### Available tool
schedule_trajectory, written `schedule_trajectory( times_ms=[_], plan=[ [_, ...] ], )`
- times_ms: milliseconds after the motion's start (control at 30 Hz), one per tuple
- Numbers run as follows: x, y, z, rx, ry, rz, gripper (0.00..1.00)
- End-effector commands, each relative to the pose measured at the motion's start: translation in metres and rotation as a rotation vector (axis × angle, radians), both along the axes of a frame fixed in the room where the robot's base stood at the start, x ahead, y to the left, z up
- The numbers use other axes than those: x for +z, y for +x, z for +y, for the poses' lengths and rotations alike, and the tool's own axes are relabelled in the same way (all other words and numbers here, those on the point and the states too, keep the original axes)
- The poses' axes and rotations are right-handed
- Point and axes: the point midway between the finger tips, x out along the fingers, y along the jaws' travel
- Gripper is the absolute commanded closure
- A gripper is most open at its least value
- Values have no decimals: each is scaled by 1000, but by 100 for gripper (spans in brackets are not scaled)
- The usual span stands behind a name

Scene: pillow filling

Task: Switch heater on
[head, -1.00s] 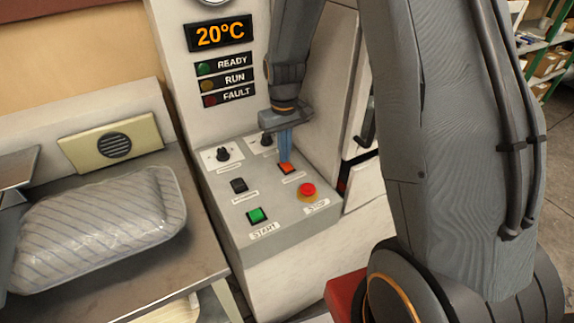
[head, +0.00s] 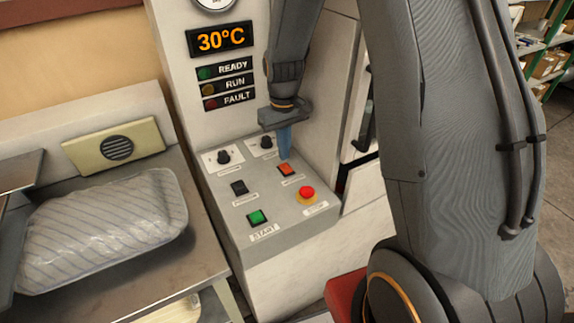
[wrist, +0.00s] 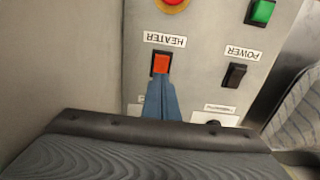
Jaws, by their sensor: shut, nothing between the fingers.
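The heater switch (head: 285,169) is a lit orange-red rocker on the sloping grey control panel (head: 236,212). In the wrist view the switch (wrist: 160,63) sits under the label HEATER. My gripper (head: 285,156) is shut and empty, its blue fingers pointing down just behind the switch. In the wrist view my gripper's fingertips (wrist: 160,80) reach the edge of the switch; I cannot tell whether they touch it. The temperature display (head: 221,39) reads 30°C.
The panel also holds a black power switch (head: 239,187), a green START button (head: 257,217), a red STOP button (head: 307,194) and two black knobs, one at the left (head: 223,157). A plastic-wrapped striped pillow (head: 103,228) lies on the metal table at left.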

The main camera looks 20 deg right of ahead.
Motion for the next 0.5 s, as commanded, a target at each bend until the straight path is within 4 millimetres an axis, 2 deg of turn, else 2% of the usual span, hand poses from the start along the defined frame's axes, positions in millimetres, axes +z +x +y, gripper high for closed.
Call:
schedule_trajectory(
  times_ms=[500],
  plan=[
    [40,-1,0,0,0,0,100]
  ],
)
